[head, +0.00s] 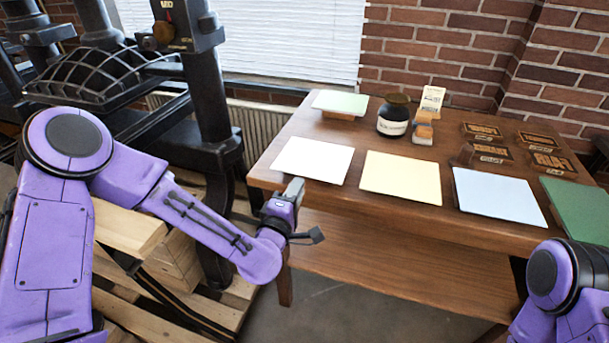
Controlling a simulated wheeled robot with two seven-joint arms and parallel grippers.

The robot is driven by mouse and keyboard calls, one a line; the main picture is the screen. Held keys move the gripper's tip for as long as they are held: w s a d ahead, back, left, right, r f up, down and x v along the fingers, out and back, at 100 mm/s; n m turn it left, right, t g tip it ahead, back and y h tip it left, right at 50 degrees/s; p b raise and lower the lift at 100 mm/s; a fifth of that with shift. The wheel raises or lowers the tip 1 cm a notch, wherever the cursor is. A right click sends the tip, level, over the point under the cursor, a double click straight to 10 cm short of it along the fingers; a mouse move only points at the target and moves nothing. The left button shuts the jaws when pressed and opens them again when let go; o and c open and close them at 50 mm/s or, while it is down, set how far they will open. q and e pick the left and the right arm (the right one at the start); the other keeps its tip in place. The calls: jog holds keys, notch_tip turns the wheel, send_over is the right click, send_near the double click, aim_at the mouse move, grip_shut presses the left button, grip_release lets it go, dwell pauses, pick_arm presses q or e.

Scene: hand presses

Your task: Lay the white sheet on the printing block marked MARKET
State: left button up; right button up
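The white sheet (313,159) lies flat near the front left corner of the wooden table. My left gripper (304,213) is in front of that corner, just below the sheet in the picture. Its fingers are spread apart with nothing between them. Several small dark printing blocks (491,151) with raised tan lettering lie at the back right of the table. Their lettering is too small for me to tell which one reads MARKET. Only my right arm shows, at the bottom right corner; its gripper is out of view.
A cream sheet (402,177), a light blue sheet (498,195) and a dark green sheet (580,208) lie along the table (342,196). A pale green sheet (340,102), a dark jar (394,117) and a small card (432,98) are behind. A black press (205,100) stands left.

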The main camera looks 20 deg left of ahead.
aim_at(303, 168)
pick_arm(q)
jog(key=w, duration=0.5)
jog(key=shift+w+d+f, duration=0.1)
jog(key=shift+w+d, duration=0.05)
jog(key=shift+w, duration=0.2)
grip_shut()
notch_tip(303, 168, up, 3)
jog(key=shift+r+p, duration=0.2)
jog(key=shift+p, duration=0.85)
jog(key=shift+s+f, duration=0.1)
jog(key=shift+s, duration=0.1)
